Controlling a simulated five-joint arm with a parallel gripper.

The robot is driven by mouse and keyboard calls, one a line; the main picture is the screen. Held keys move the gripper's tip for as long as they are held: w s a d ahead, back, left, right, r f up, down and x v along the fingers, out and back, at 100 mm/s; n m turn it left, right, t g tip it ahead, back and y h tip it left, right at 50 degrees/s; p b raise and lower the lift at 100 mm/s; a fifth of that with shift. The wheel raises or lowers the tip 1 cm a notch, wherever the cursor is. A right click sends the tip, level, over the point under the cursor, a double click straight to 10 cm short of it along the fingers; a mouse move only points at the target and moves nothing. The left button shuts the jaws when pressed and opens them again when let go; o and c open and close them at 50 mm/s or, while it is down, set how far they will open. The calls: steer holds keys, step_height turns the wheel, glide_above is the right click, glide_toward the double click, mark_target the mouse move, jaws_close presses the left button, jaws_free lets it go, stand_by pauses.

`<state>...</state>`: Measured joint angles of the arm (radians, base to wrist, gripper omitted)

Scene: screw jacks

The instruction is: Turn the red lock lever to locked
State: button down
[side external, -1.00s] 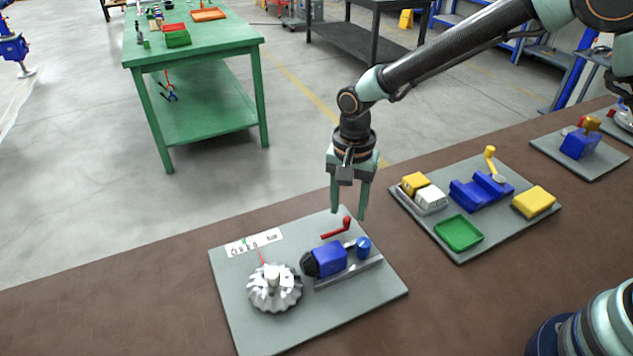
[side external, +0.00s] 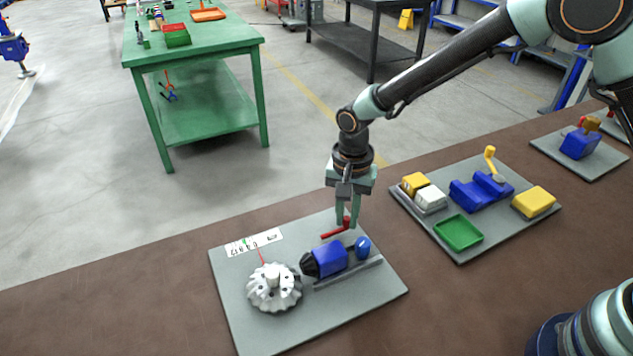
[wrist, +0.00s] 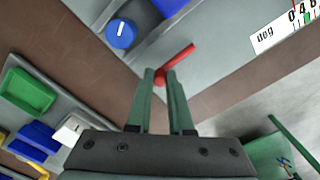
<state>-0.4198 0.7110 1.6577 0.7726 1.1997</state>
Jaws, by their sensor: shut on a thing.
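The red lock lever (side external: 336,230) stands near the back edge of the near grey plate (side external: 238,313). Its arm points left in the side view, and its upright knob is at the right end. My gripper (side external: 347,222) points down and is shut on the lever's knob. In the wrist view the lever (wrist: 178,60) shows between and beyond the fingertips (wrist: 162,76), with its arm reaching to the upper right. Part of the knob is hidden by the fingers.
Beside the lever are a blue block (side external: 330,260) with a blue knob (side external: 363,247), a silver toothed wheel (side external: 273,288) and a white scale (side external: 254,242). A second plate (side external: 455,252) to the right holds a green tray (side external: 458,233) and blue and yellow parts.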

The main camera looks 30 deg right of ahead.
steer(key=shift+w+n, duration=0.15)
steer(key=shift+n, duration=0.15)
steer(key=w+n, duration=0.1)
steer(key=n, duration=0.1)
steer(key=shift+w+a+n, duration=0.1)
steer(key=shift+w+n, duration=0.05)
steer(key=shift+n, duration=0.25)
steer(key=n, duration=0.1)
steer(key=w+n, duration=0.1)
steer(key=n, duration=0.1)
steer(key=shift+w+a+n, duration=0.3)
steer(key=shift+a, duration=0.1)
steer(key=n, duration=0.1)
steer(key=w+a+n, duration=0.1)
steer(key=n, duration=0.1)
steer(key=shift+w+a, duration=0.1)
steer(key=shift+w+a+n, duration=0.2)
steer(key=shift+a+n, duration=0.15)
steer(key=shift+n, duration=0.65)
steer(key=shift+w+a+n, duration=0.2)
steer(key=shift+a+n, duration=0.15)
steer(key=shift+n, duration=0.65)
steer(key=shift+a, duration=0.1)
steer(key=c, duration=0.8)
jaws_free()
